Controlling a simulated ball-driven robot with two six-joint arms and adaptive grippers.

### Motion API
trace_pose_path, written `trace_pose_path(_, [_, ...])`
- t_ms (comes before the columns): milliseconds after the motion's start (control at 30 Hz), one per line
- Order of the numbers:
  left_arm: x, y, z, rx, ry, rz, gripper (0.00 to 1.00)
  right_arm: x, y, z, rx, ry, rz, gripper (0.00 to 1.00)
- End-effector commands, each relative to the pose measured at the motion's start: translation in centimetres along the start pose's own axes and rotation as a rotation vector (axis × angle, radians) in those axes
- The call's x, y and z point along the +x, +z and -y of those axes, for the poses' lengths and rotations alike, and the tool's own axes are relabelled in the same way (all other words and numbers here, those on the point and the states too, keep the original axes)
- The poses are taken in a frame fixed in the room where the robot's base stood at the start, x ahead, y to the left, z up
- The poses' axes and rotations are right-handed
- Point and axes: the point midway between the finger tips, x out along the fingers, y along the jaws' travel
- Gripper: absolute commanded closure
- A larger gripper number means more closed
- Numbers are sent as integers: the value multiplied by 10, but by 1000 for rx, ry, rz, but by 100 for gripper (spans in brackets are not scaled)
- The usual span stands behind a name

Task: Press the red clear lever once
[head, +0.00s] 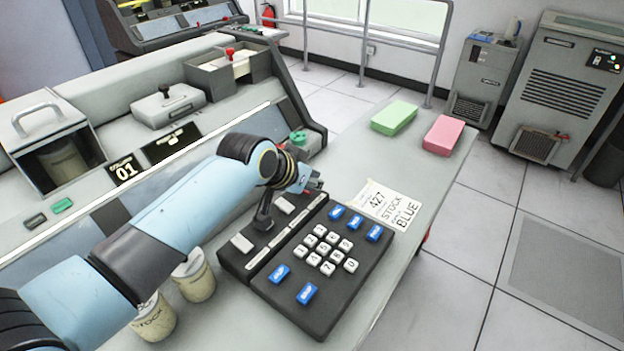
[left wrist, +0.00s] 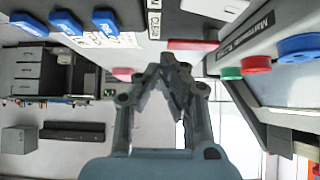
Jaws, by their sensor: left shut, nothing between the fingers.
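My left gripper (head: 313,182) points away over the far left edge of the dark keypad (head: 330,290). In the left wrist view its fingers (left wrist: 166,62) are shut with nothing between them. A red bar (left wrist: 193,45), apparently the clear lever, shows just beyond the fingertips, next to a label reading "CLEAR" (left wrist: 153,18). I cannot tell whether the fingers touch it. The right gripper is not in view.
The keypad has white keys and several blue keys (head: 375,232). A paper note (head: 390,207) lies beyond it, with green (head: 394,117) and pink (head: 443,134) stacks farther back. The console (head: 300,110) rises on the left. Two jars (head: 193,280) stand near my arm.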

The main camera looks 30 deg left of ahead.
Motion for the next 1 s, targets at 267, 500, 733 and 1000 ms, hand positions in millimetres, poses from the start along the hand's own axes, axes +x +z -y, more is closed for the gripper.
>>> trace_pose_path(267, [-12, -16, 2, -1, -1, -1, 100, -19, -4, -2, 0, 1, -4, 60])
trace_pose_path(500, [-44, -35, 5, -1, -5, -1, 100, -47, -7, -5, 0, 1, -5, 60])
trace_pose_path(733, [-93, -33, 5, -1, -4, -1, 100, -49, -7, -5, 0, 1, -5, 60])
trace_pose_path(1000, [-121, -33, 5, -3, -3, 1, 100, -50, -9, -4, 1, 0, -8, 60])
